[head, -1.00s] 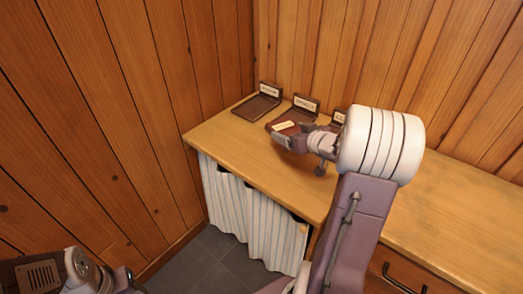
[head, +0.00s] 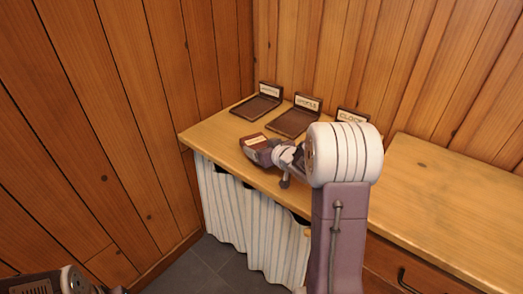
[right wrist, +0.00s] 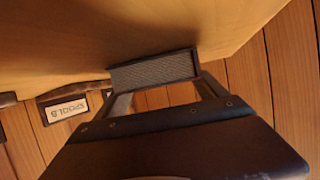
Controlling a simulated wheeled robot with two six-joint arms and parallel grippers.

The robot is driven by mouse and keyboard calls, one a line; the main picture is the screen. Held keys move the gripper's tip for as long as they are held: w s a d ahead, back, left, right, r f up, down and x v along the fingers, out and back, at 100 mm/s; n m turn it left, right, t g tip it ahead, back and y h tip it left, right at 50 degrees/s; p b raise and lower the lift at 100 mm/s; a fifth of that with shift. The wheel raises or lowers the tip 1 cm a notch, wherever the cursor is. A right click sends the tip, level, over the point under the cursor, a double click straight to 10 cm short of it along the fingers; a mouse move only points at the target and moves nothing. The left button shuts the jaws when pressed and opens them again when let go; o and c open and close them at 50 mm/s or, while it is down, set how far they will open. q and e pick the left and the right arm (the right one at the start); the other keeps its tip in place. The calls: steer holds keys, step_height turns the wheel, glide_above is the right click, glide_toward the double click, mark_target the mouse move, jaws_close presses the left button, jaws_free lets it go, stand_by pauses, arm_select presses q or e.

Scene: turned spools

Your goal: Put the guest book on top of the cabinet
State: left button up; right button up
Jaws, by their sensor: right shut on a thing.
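The guest book, a small dark red-brown block with a pale label (head: 257,141), is at the end of my right arm in the head view. My right gripper (head: 274,151) is shut on it, near the front edge of the wooden counter. In the right wrist view a dark-framed block with a grey ribbed face (right wrist: 152,71), likely the book, sits between the fingers. The cabinet seems to be the drawer unit (head: 445,205) at the right, with a bare wooden top. My left gripper is out of view; only part of the left arm shows at lower left.
Three dark trays with upright name plates stand along the back: a left one (head: 257,106), a middle one (head: 291,122) and a right one (head: 351,116), partly hidden by my arm. A striped curtain (head: 245,220) hangs below the counter. Plank walls close the corner.

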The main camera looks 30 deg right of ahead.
steer(key=o, duration=1.6)
steer(key=shift+c, duration=0.2)
steer(key=shift+r, duration=0.1)
steer(key=shift+s+r, duration=0.15)
steer(key=shift+s, duration=0.15)
steer(key=p+v, duration=0.3)
steer(key=v, duration=0.8)
steer(key=shift+r+p, duration=0.1)
steer(key=shift+p, duration=0.3)
steer(key=shift+s, duration=0.2)
